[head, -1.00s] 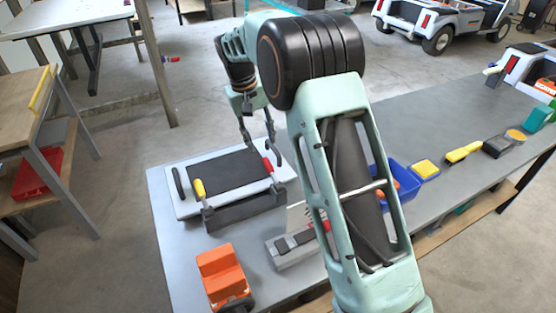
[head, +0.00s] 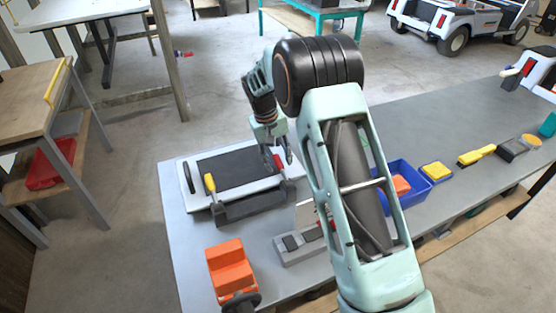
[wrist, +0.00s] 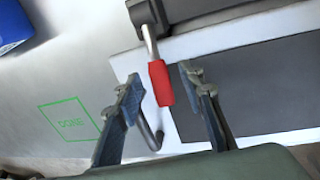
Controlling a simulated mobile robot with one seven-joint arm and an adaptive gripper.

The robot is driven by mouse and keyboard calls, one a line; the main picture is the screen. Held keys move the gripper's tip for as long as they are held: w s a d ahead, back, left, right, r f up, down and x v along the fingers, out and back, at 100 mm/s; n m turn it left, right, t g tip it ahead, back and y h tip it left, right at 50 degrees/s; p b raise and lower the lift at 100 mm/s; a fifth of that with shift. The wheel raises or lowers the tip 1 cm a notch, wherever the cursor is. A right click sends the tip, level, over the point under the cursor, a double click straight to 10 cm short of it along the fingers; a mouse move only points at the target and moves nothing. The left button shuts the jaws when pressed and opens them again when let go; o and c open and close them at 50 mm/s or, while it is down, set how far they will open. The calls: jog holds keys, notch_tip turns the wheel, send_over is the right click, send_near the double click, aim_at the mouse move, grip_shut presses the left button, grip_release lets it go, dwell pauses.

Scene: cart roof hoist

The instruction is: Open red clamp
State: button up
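The red clamp's handle (head: 279,162) stands at the right end of the dark bar on the white-and-black panel (head: 240,165). In the wrist view the red grip (wrist: 160,83) sits on a metal rod that runs up to a dark bracket. My gripper (head: 278,158) is over this handle. In the wrist view my gripper (wrist: 160,73) is open, with one finger on each side of the red grip and visible gaps between. A yellow-handled clamp (head: 210,183) stands at the bar's left end.
An orange block-like object (head: 230,265) lies at the table's front left. A blue bin (head: 405,180) with an orange item stands right of my arm. A green DONE square (wrist: 69,121) is marked on the table beside the panel.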

jog(key=shift+c, duration=0.3)
grip_shut()
